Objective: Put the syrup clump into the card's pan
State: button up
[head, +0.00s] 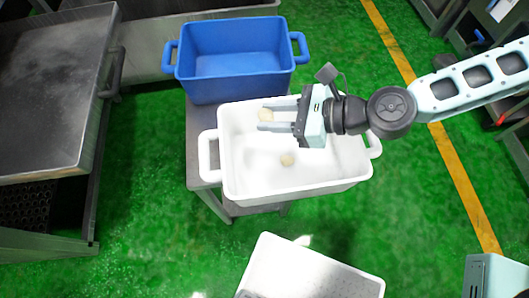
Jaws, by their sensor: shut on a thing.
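A pale beige clump (266,116) shows between the two fingers of my gripper (267,115), which is shut on it. The gripper is over the white pan (212,158) and points left. A second small beige clump (287,159) lies on the floor of the white pan, below and right of the fingers, apart from them. I cannot tell from this view which of the clumps is the syrup one. No card is clearly readable on either pan. The height of the held clump above the pan floor is hard to judge.
A blue pan (235,87) stands directly behind the white pan and looks empty. A white perforated crate (310,275) is at the bottom. Steel equipment (45,90) is at the left. A paper sheet (503,9) is at the top right. Green floor (140,220) is open at the lower left.

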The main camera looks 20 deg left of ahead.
jog(key=shift+a+f, duration=0.15)
jog(key=shift+f, duration=1.55)
jog(key=shift+a+f, duration=0.2)
jog(key=shift+f, duration=1.45)
jog(key=shift+a+f, duration=0.15)
jog(key=shift+f, duration=1.55)
jog(key=shift+f, duration=0.1)
jog(key=shift+f+b, duration=0.45)
jog(key=shift+f, duration=0.05)
jog(key=o, duration=0.9)
jog(key=shift+o, duration=0.2)
jog(key=shift+r, duration=0.1)
